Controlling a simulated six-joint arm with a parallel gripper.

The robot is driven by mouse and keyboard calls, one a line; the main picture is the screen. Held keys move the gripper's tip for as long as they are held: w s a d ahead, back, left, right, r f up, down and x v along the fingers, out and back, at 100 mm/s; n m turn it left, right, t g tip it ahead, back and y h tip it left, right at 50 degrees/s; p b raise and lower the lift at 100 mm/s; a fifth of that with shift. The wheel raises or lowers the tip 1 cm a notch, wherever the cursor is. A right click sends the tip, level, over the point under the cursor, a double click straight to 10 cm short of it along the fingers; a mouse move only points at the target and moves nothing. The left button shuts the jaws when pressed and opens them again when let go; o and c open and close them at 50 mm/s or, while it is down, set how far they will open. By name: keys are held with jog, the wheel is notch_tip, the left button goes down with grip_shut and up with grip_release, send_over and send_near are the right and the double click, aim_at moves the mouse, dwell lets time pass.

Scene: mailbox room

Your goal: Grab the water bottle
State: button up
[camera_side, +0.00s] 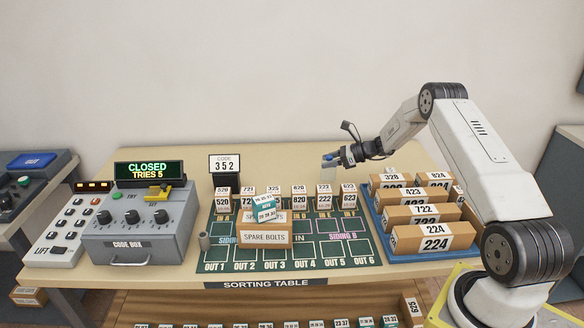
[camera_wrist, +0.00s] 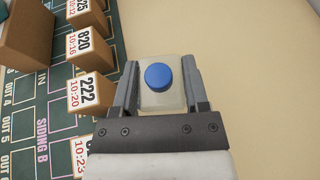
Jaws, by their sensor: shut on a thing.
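The water bottle (camera_wrist: 160,101) shows from above in the wrist view, with a round blue cap and a pale, see-through body. My gripper (camera_wrist: 161,92) has one finger on each side of it and is shut on it. In the side view my gripper (camera_side: 336,158) is above the back of the sorting table, and the bottle (camera_side: 329,164) shows as a small pale shape with a blue top at the fingers. I cannot tell for sure whether its base touches the table.
A row of numbered boxes (camera_side: 298,197) stands left of the gripper on the green mat (camera_side: 345,247). A blue tray (camera_side: 384,241) of brown boxes is at the right. The back of the table (camera_side: 270,160) is clear.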

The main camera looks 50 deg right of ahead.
jog(key=s+a+r, duration=0.2)
jog(key=s+r, duration=0.2)
jog(key=s, duration=0.2)
jog(key=s+a+r, duration=0.3)
jog(key=s+r, duration=0.2)
jog(key=s, duration=0.1)
jog(key=shift+s+a+r, duration=0.25)
jog(key=shift+a, duration=0.05)
jog(key=shift+a, duration=0.1)
dwell(0.4)
